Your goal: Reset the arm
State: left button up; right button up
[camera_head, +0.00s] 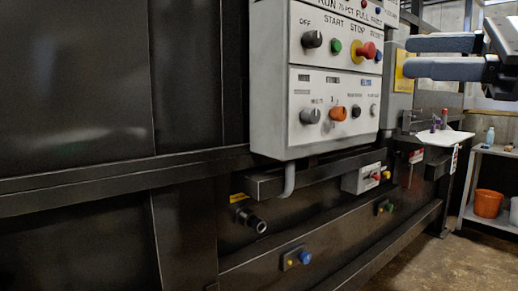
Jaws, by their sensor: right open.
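My right gripper (408,56) comes in at the top right. Its two grey fingers point left and stand apart, with nothing between them. In the picture it lies just right of the compactor's control panel (291,102), a light grey box with knobs and buttons. A red stop button on a yellow base (366,51) is on the panel's upper part, left of the fingertips. I cannot tell how far the fingers are from the panel. My left gripper is not in view.
The dark metal compactor wall (75,85) fills the left. A small switch box (363,178) sits on the lower frame. A white shelf (444,137) holds small items. At right, a rack (490,152) has an orange bucket (488,203) below. Bare floor (440,262) shows at lower right.

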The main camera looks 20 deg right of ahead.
jog(key=w+a+f+m+t+h+p, duration=0.15)
jog(key=w+f+m+t, duration=0.35)
jog(key=f+m, duration=0.9)
jog(key=w+a+f+m+t+h+p, duration=0.1)
jog(key=w+f+m+t+h+p, duration=0.15)
jog(key=w+f+m, duration=0.8)
jog(key=s+a+f+m+g+h+p, duration=0.15)
jog(key=s+f+m+h, duration=0.35)
jog(key=f+m, duration=0.9)
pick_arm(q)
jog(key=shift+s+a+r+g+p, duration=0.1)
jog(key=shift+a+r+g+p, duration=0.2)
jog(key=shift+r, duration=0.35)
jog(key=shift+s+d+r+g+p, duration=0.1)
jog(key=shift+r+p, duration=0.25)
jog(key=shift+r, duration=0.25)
pick_arm(e)
jog(key=s+a+f+m+g, duration=0.4)
jog(key=s+a+f+m, duration=0.1)
jog(key=s+f, duration=0.2)
jog(key=s+a+f+m+g, duration=0.4)
jog(key=s+a+f+m, duration=0.1)
jog(key=s+f, duration=0.3)
jog(key=shift+s+a+f, duration=0.15)
jog(key=shift+a+f, duration=0.25)
jog(key=shift+f, duration=0.5)
